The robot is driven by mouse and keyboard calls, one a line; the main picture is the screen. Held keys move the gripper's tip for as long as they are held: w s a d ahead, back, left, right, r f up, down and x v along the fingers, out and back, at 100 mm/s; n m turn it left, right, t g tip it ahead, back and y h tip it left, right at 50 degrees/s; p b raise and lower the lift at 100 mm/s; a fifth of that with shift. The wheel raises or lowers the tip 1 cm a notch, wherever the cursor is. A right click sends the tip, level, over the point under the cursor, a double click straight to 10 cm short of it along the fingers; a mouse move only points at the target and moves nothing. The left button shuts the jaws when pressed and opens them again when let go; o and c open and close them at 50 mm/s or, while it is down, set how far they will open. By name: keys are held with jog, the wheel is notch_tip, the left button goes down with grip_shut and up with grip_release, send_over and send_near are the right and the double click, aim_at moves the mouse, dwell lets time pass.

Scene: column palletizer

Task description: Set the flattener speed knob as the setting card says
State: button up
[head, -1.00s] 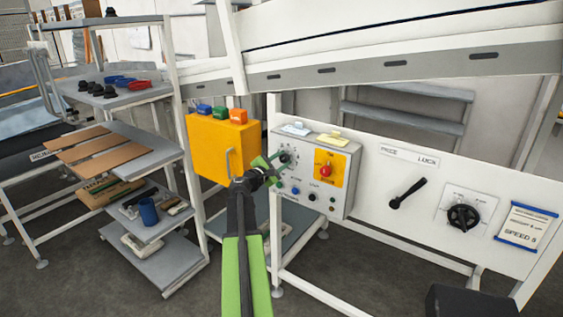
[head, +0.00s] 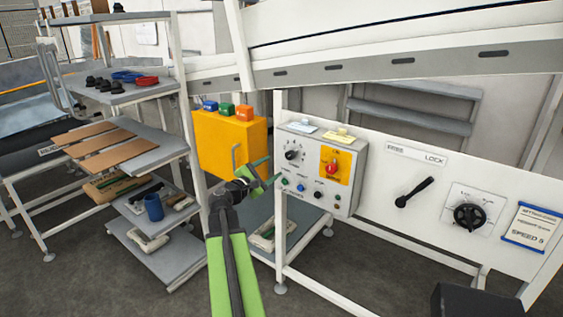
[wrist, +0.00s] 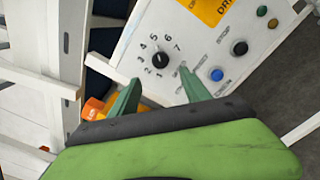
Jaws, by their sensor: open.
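The speed knob (head: 291,155) is a small black dial on the upper left of the grey control box. In the wrist view the knob (wrist: 159,58) has the numbers 1 to 7 around it; I cannot surely read which number its pointer faces. My gripper (head: 262,172) is open and empty, left of and below the knob, apart from it. In the wrist view the green fingertips of my gripper (wrist: 160,88) are spread, with the knob beyond the gap. The setting card (head: 532,226), white with blue edges, hangs at the far right and appears to read SPEED 5.
The box also carries a red knob on a yellow plate (head: 333,168) and several small buttons. A black lever (head: 414,192) and a larger black dial (head: 469,215) are on the white panel to the right. A yellow cabinet (head: 222,143) stands behind my gripper at left.

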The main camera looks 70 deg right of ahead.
jog(key=v, duration=0.6)
jog(key=shift+a, duration=0.25)
jog(key=w+a+f+n+t, duration=0.1)
jog(key=w+a+n+t, duration=0.15)
jog(key=w+a, duration=0.55)
jog(key=w+a+f+n+t, duration=0.1)
jog(key=w+a+t, duration=0.2)
jog(key=w+a, duration=0.55)
jog(key=w+a+f+m+t+y, duration=0.1)
jog(key=w+a+f+y, duration=0.2)
jog(key=w+a+f, duration=0.4)
jog(key=w+a+f+m+t+y, duration=0.15)
jog(key=w+a, duration=0.25)
jog(key=a, duration=0.4)
jog(key=s+a+f+m+g+y, duration=0.1)
jog(key=a+f+y, duration=0.3)
jog(key=a, duration=0.6)
jog(key=s+a+f+m+g+y, duration=0.1)
jog(key=s+a+f+m+y, duration=0.2)
jog(key=a, duration=0.8)
jog(key=s+a+f+m+g+y, duration=0.1)
jog(key=a+f+m+y, duration=0.2)
jog(key=a+f+y, duration=0.3)
jog(key=a, duration=0.5)
jog(key=shift+s+f, duration=0.15)
jog(key=shift+s, duration=0.25)
